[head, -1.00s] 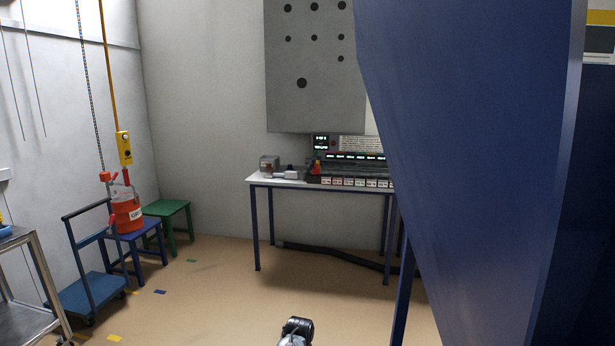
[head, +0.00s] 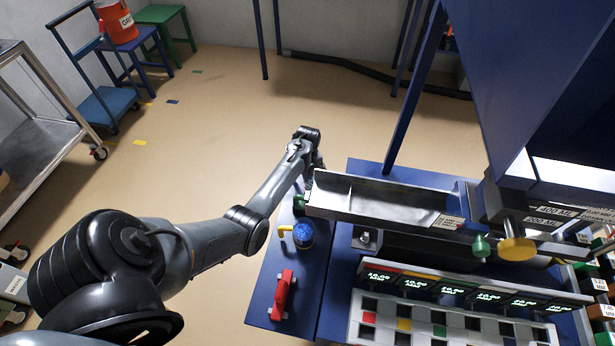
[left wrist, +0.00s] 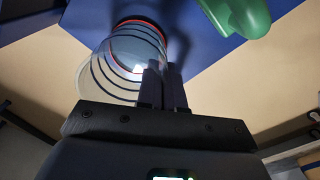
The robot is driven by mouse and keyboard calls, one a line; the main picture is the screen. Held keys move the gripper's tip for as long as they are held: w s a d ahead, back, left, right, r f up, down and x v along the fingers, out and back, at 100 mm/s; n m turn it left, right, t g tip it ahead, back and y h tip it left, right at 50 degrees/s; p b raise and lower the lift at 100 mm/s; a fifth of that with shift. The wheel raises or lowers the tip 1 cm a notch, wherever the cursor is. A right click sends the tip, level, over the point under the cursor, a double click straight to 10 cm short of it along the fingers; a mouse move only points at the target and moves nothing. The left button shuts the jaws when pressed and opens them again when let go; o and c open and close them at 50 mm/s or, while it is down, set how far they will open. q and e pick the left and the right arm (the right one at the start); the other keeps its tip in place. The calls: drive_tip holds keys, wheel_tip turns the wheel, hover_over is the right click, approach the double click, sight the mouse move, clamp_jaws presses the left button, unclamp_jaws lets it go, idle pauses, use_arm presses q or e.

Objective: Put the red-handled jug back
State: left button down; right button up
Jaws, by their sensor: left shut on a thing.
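A clear, round jug (left wrist: 112,70) with dark rings and a red edge shows in the left wrist view. My left gripper (left wrist: 162,72) is shut at its right side, and the fingers hide the part that they hold. In the head view my left gripper (head: 312,172) is at the far left corner of the blue bench (head: 375,172), beside the metal trough; the jug cannot be made out there. My right gripper is not in view.
A green rounded piece (left wrist: 240,12) is close by. The trough (head: 370,198) lies across the bench. Open floor (head: 210,150) lies left.

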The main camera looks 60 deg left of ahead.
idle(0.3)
use_arm(q)
drive_tip(key=c, duration=1.3)
unclamp_jaws()
drive_tip(key=shift+r, duration=0.1)
wheel_tip(320, 180, up, 12)
drive_tip(key=p, duration=0.5)
